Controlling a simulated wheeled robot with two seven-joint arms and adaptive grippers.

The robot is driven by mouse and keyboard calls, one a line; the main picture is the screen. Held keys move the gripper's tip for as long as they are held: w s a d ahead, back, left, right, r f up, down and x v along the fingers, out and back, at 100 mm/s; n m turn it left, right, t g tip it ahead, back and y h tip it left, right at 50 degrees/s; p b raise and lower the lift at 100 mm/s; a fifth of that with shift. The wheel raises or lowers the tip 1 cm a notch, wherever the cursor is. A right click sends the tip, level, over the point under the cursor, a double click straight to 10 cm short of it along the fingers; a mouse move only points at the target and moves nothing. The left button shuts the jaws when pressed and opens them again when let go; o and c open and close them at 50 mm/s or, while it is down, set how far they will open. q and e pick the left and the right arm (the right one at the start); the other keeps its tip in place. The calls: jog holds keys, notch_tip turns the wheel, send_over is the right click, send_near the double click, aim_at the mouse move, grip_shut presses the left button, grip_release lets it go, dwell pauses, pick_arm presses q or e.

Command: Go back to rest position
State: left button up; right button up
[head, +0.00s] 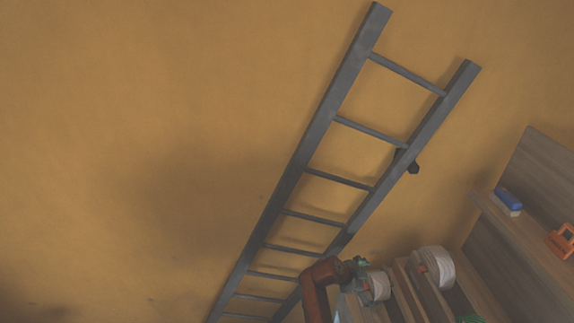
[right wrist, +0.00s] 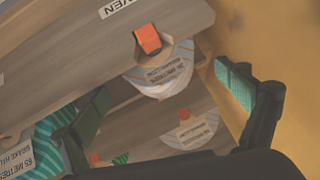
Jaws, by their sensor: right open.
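My right gripper (head: 361,264) is small in the head view, at the bottom centre beside the shelf of rolls. It also shows in the right wrist view (right wrist: 166,98), with its two green-padded fingers spread wide and nothing between them. Beyond the fingers are a white labelled roll (right wrist: 165,82) and, lower, another pale roll (right wrist: 192,132). I cannot tell how far they are from the fingers. My left gripper is in neither view. The head view is strongly tilted.
A grey ladder (head: 318,125) is against the orange-yellow wall (head: 130,110). The wooden shelf (head: 515,243) at right holds a blue block-shaped item (head: 508,200) and an orange item (head: 562,241). White rolls (head: 445,268) stand below. A teal-striped roll (right wrist: 48,140) is near the left finger.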

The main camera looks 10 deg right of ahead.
aim_at(381, 279)
jog(key=x, duration=0.5)
jog(key=shift+s+d, duration=0.1)
jog(key=shift+d, duration=0.1)
notch_tip(381, 279, up, 3)
jog(key=p, duration=0.2)
jog(key=shift+r+p, duration=0.15)
jog(key=shift+p, duration=0.2)
jog(key=shift+r+p, duration=0.45)
jog(key=shift+r, duration=0.15)
